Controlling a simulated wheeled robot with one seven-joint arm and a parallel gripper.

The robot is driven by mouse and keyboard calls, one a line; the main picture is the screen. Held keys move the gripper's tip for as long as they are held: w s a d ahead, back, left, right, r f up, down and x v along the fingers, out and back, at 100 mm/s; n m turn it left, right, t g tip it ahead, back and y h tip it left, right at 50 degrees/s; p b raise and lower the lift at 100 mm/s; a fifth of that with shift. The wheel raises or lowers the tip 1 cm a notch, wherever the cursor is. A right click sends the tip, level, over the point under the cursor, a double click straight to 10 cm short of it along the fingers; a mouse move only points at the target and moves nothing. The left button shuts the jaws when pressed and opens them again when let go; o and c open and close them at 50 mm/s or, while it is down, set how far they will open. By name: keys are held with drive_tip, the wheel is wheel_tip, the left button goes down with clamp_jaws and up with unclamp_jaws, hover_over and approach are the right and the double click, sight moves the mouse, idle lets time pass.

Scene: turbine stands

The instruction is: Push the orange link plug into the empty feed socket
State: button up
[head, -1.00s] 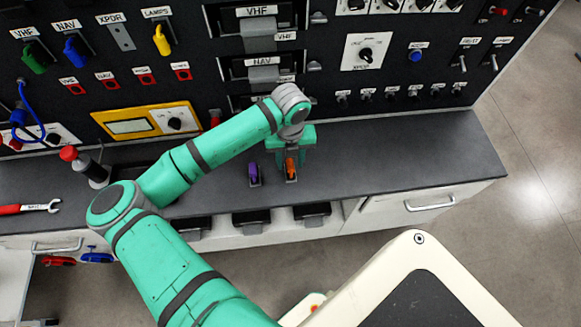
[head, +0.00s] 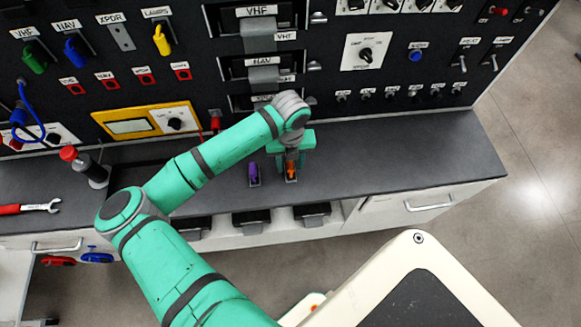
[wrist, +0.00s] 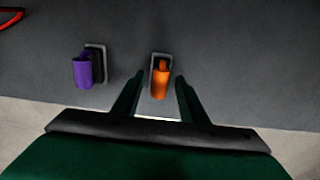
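The orange link plug (head: 291,172) stands in a small holder near the front of the dark bench. It also shows in the wrist view (wrist: 160,82). My gripper (head: 291,157) is just above it. In the wrist view my gripper (wrist: 160,88) has its two green fingers apart, one on each side of the orange plug, with gaps between. The purple plug (head: 254,174) stands in a similar holder to the left. On the panel, the plate under XPDR (head: 122,38) holds no plug and looks like the empty feed socket.
Green (head: 35,58), blue (head: 75,50) and yellow (head: 161,40) plugs sit on the panel beside the XPDR plate. A red-capped bottle (head: 85,165) and a red-handled wrench (head: 30,208) are on the left of the bench. The right of the bench is clear.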

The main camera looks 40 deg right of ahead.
sight(290, 164)
clamp_jaws()
drive_tip(key=shift+r, duration=0.65)
drive_tip(key=shift+r, duration=0.85)
